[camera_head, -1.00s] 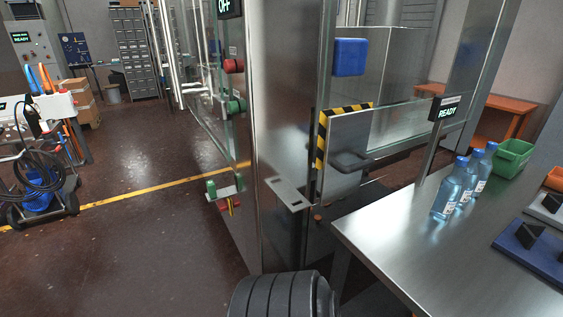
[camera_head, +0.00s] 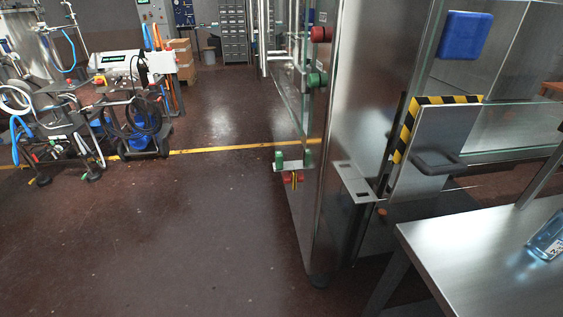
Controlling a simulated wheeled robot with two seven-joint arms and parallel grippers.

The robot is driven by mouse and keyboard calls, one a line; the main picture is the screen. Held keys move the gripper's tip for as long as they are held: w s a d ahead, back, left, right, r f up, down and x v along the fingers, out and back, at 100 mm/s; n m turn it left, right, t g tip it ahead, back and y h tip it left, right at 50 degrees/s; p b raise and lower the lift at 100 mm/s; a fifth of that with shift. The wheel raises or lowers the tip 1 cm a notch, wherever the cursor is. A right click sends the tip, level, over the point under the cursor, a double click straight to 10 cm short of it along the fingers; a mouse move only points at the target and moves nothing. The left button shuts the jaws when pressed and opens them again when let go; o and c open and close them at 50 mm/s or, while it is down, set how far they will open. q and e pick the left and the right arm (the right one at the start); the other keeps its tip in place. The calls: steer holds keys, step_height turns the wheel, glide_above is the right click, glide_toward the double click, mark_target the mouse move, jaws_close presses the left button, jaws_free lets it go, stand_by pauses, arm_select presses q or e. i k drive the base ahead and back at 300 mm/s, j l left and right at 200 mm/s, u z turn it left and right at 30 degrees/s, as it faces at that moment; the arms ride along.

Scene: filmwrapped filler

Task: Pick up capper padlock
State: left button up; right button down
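A small red piece with a yellow part (camera_head: 293,178), which may be the padlock, hangs low on the left side of the glass-and-steel machine. It sits at a pale bracket with green ends (camera_head: 294,164). It is too small to tell its shackle or whether it is locked. Neither of my grippers shows in the head view.
A steel table (camera_head: 480,262) with a bottle (camera_head: 546,238) stands at the right. A perforated plate (camera_head: 354,182) juts from the machine's corner post (camera_head: 350,110). Carts with hoses (camera_head: 135,110) stand at the left. The dark floor (camera_head: 170,240) in front is clear.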

mark_target(279, 161)
steer(key=j+z, duration=0.1)
steer(key=z, duration=0.3)
steer(key=i+j+z, duration=0.1)
steer(key=z, duration=0.35)
steer(key=j+z, duration=0.1)
steer(key=z, duration=0.3)
steer(key=j+z, duration=0.15)
steer(key=z, duration=0.3)
steer(key=j+z, duration=0.2)
steer(key=j, duration=0.25)
steer(key=k+j+z, duration=0.2)
steer(key=j, duration=0.2)
steer(key=j+z, duration=0.25)
steer(key=j, duration=0.2)
steer(key=k+j+z, duration=0.2)
steer(key=j, duration=0.15)
steer(key=k+j+z, duration=0.2)
steer(key=j, duration=0.2)
